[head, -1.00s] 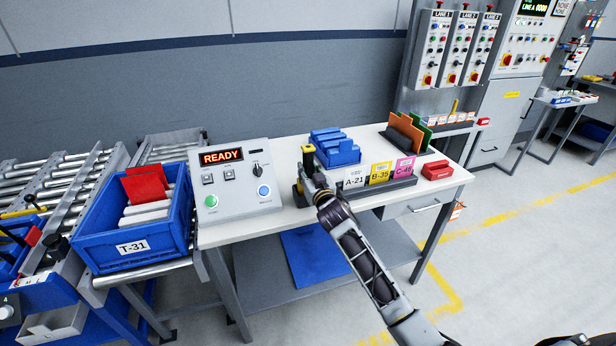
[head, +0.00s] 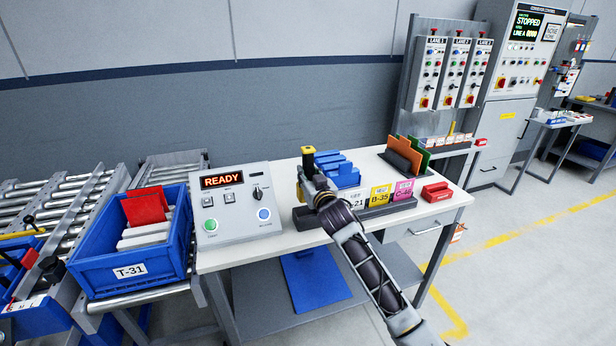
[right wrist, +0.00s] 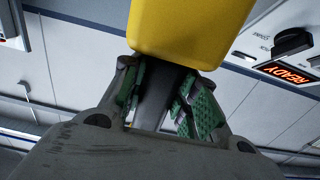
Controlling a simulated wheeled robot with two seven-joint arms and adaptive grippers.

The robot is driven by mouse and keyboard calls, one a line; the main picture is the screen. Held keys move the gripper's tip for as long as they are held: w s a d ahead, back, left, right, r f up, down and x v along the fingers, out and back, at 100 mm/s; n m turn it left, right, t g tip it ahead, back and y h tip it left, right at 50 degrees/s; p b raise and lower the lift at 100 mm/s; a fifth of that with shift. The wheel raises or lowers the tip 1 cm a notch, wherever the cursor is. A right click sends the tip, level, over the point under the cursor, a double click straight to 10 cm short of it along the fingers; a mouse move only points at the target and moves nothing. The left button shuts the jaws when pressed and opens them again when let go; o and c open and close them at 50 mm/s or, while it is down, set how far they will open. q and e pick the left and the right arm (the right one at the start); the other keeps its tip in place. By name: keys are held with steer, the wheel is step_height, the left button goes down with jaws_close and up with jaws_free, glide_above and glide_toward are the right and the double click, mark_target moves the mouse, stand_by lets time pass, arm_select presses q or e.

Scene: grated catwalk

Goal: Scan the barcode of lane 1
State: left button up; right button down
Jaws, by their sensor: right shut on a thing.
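My right gripper (head: 318,186) is shut on a yellow-and-black handheld scanner (head: 308,152), held upright above the white table (head: 232,256). In the right wrist view the scanner's yellow head (right wrist: 190,28) stands beyond the green-padded fingers (right wrist: 165,100), which close around its dark handle. The lane 1 panel (head: 428,72) is the leftmost of three grey control boxes at the back right. Small labels (head: 440,140) sit on a ledge below the boxes; their barcodes are too small to read. My left gripper is not in view.
A console (head: 236,205) reading READY stands on the table, beside a blue T-31 tote (head: 130,272).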

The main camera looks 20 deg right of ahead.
mark_target(302, 192)
steer(key=shift+s+a+r, duration=0.3)
steer(key=shift+s+r, duration=0.05)
steer(key=shift+s, duration=0.15)
steer(key=shift+n+y, duration=0.4)
steer(key=shift+y, duration=0.2)
steer(key=s+f, duration=0.1)
steer(key=s, duration=0.1)
steer(key=s+a+f, duration=0.1)
steer(key=s+f, duration=0.3)
steer(key=shift+s+a+f, duration=0.15)
steer(key=shift+a, duration=0.15)
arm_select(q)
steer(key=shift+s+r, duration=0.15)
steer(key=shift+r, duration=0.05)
arm_select(e)
steer(key=s+d+f+m+h, duration=0.1)
steer(key=s+d+f, duration=0.1)
steer(key=s+f, duration=1.4)
steer(key=shift+s+d+f+h, duration=0.2)
steer(key=shift+d+f+h, duration=0.2)
steer(key=shift+f, duration=0.5)
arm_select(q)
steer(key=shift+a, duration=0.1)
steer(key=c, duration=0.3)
arm_select(e)
steer(key=shift+a, duration=0.1)
